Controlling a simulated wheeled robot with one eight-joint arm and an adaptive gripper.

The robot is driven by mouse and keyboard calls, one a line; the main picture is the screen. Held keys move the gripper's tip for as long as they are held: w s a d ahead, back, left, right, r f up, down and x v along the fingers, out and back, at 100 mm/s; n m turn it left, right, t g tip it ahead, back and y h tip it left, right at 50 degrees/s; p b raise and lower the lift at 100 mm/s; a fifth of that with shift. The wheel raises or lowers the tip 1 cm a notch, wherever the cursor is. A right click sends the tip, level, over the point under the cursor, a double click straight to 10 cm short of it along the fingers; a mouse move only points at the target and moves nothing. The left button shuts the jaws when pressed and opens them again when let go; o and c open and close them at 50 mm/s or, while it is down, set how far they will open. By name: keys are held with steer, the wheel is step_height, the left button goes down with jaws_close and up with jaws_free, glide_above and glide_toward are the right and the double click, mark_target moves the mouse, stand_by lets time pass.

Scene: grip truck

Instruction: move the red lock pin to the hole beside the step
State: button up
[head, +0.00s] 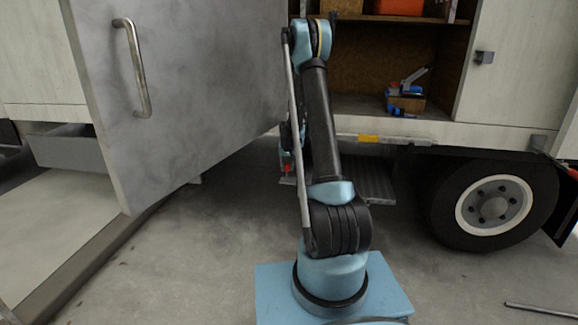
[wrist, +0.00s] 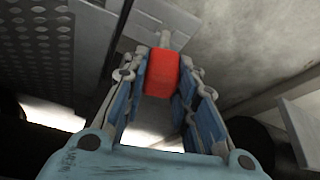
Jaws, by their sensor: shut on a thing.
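The red lock pin shows in the wrist view with its red block-shaped head (wrist: 161,74) between the two fingers of my gripper (wrist: 168,70), which is shut on it. Its grey shank points away from me, towards a flat grey bracket (wrist: 150,22). I cannot tell whether the shank enters a hole there. The dark ribbed step (head: 366,182) hangs under the truck body, right of the pin, in the head view; a perforated surface (wrist: 35,35) shows at upper left in the wrist view. In the head view my arm hides most of my gripper. No hole is clearly visible.
A large grey door (head: 190,85) with a handle (head: 138,65) stands open to the left of my arm. A truck wheel (head: 494,205) is at the right. A blue tool (head: 405,93) sits in the open compartment. The floor between is mostly clear.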

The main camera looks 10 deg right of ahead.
mark_target(287, 171)
steer(key=shift+f, duration=2.5)
steer(key=shift+f, duration=0.1)
steer(key=o, duration=1.2)
